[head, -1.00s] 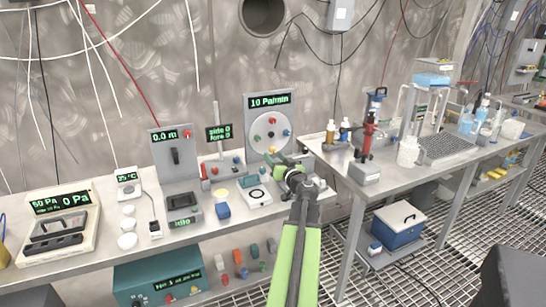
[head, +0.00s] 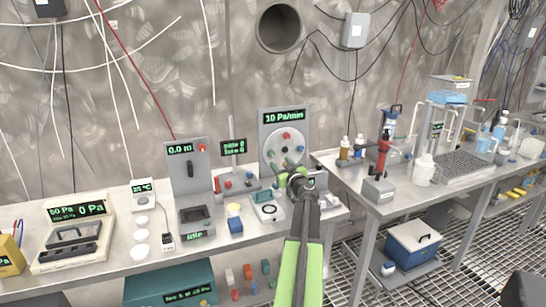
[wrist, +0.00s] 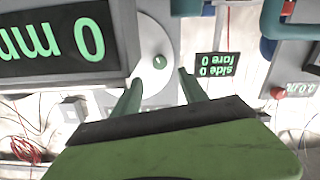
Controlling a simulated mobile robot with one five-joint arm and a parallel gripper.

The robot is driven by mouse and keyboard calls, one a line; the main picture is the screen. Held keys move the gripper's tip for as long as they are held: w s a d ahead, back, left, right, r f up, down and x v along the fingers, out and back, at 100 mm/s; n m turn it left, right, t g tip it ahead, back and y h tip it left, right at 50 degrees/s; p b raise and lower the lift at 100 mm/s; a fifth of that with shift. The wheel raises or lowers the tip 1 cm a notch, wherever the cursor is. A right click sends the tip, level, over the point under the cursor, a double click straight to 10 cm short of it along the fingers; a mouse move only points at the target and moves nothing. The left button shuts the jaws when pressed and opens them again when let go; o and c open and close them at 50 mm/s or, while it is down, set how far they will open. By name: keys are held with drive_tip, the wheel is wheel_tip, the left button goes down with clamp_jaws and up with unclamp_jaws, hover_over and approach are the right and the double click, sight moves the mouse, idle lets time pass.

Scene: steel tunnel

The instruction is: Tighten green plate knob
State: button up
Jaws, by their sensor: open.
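A round white plate (head: 287,147) stands on a grey upright panel with a "10 Pa/min" display and has small coloured knobs around its rim. The green knob (wrist: 159,62) shows in the wrist view on this white plate (wrist: 158,35), just beyond the fingertips and roughly centred between them. My gripper (wrist: 159,78) is open, with its two green fingers apart and nothing between them. In the head view my gripper (head: 290,179) is in front of the plate's lower part. The green knob is too small to make out clearly there.
The "side 0 fore 0" display (head: 233,147) stands close left of the plate. A red-and-black stand (head: 382,160) is to the right.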

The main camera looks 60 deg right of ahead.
sight(272, 154)
drive_tip(key=x, duration=0.9)
drive_tip(key=shift+w, duration=0.1)
clamp_jaws()
